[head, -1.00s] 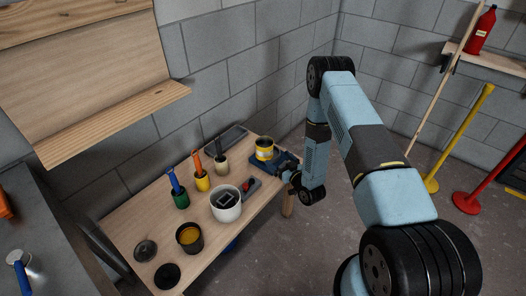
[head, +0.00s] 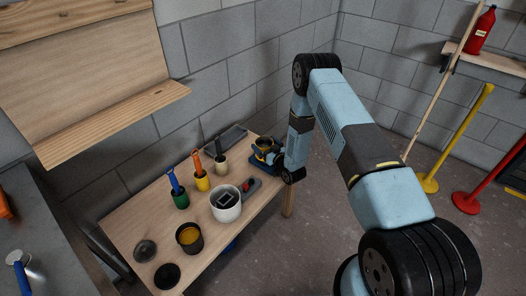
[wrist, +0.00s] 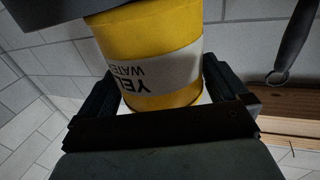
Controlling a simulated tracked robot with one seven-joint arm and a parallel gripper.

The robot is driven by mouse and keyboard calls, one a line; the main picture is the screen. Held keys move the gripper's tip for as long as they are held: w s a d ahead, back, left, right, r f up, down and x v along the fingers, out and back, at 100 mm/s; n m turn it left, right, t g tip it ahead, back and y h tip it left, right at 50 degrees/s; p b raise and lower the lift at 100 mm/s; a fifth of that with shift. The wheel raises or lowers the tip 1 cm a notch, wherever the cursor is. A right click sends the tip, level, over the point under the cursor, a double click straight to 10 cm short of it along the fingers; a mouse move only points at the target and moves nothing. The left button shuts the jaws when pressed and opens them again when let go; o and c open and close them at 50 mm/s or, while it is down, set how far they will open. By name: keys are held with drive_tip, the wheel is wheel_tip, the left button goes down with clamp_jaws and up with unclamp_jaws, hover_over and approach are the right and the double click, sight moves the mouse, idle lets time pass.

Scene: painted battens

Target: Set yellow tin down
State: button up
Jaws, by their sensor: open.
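In the wrist view the yellow tin (wrist: 150,45) fills the top middle, with a white label band whose lettering reads upside down. My gripper (head: 267,152) is at the tin, with its open fingers on either side of it. In the wrist view my gripper (wrist: 160,92) shows a finger at each side of the tin. The gripper hides part of the tin in the head view, and I cannot tell whether either finger touches it.
Several other things stand on the bench (head: 146,212): a white pot (head: 226,212), a dark open tin with amber contents (head: 190,237), and green, yellow and cream pots with handled tools. A red-topped tool (head: 249,186) lies close to my gripper. A block wall is behind.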

drive_tip(key=shift+w+a, duration=0.1)
drive_tip(key=c, duration=1.2)
drive_tip(key=shift+c, duration=0.2)
drive_tip(key=shift+r, duration=0.1)
drive_tip(key=shift+r, duration=0.3)
wheel_tip(320, 180, up, 2)
drive_tip(key=shift+r, duration=0.1)
drive_tip(key=s+d+r, duration=0.8)
drive_tip(key=s+r, duration=0.2)
drive_tip(key=s, duration=0.1)
drive_tip(key=w+d+r+m+t+h, duration=0.1)
drive_tip(key=w+d+r+m+h, duration=0.1)
drive_tip(key=d+h, duration=0.3)
drive_tip(key=w+d+r+m+t+h, duration=0.2)
drive_tip(key=d+r+m+h, duration=0.1)
drive_tip(key=d, duration=0.8)
drive_tip(key=shift+w+d+r+m+h, duration=0.2)
drive_tip(key=shift+r+m+h, duration=0.2)
drive_tip(key=shift+m+h, duration=0.55)
